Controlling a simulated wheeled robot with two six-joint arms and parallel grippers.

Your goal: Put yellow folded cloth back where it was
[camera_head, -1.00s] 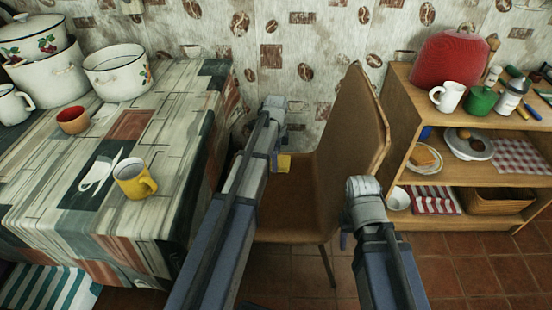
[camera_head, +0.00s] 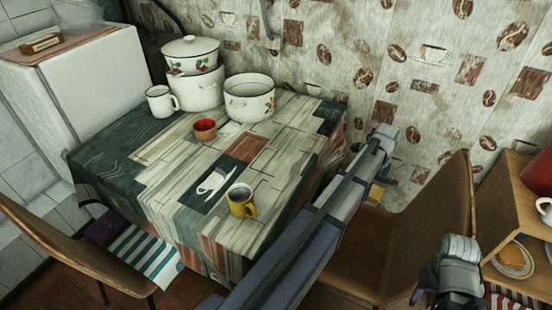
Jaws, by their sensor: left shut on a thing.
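The yellow folded cloth (camera_head: 376,194) shows as a small patch below the end of my left arm, above the brown chair on the right. My left gripper (camera_head: 383,183) is shut on it; the arm hides most of the jaws and part of the cloth. My right arm's end is at the lower right, over the chair seat. Its gripper (camera_head: 418,294) is mostly hidden behind the wrist, so I cannot tell its jaws.
The table (camera_head: 160,190) bears a yellow mug (camera_head: 241,203), a red bowl (camera_head: 204,129), a white mug (camera_head: 160,101) and enamel pots (camera_head: 249,98). A wooden shelf (camera_head: 500,225) is at right.

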